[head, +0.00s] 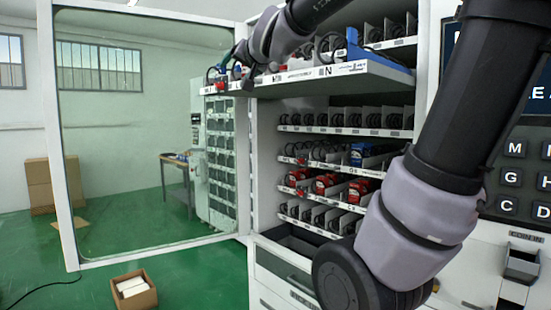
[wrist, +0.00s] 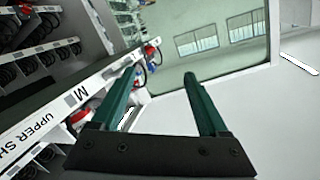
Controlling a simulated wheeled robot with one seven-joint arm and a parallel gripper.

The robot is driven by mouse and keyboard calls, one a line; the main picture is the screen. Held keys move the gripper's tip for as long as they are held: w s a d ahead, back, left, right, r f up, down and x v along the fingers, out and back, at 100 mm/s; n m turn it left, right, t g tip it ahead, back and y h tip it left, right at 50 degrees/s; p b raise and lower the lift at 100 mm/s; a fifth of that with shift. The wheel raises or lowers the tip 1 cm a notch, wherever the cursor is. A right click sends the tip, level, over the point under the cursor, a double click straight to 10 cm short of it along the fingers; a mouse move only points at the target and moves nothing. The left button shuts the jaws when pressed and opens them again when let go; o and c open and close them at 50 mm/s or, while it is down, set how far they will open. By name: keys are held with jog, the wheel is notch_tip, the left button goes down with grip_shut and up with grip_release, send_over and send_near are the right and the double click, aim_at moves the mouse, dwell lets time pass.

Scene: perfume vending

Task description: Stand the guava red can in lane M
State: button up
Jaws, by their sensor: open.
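In the wrist view the two green fingers of my gripper (wrist: 158,90) are open and apart. The lane M label (wrist: 80,93) is on the shelf's front edge, left of the fingers. A red and white item (wrist: 80,118), possibly the guava red can, shows beside that label, partly hidden behind the left finger. In the head view my gripper (head: 232,62) is at the left end of the pulled-out upper shelf (head: 345,68). A small red item (head: 249,86) shows just below it there. I cannot tell whether a finger touches it.
A blue item (head: 352,45) is on the upper shelf past the N label (head: 325,71). Lower shelves hold red cans (head: 325,183) and a blue one (head: 358,153). A cardboard box (head: 133,291) is on the floor.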

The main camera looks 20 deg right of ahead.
jog(key=s+d+f+g, duration=0.3)
jog(key=s+f+g, duration=0.6)
jog(key=s+f, duration=1)
notch_tip(320, 180, down, 2)
jog(key=shift+f+g+y, duration=0.2)
jog(key=shift+g+y, duration=0.1)
jog(key=shift+g, duration=0.1)
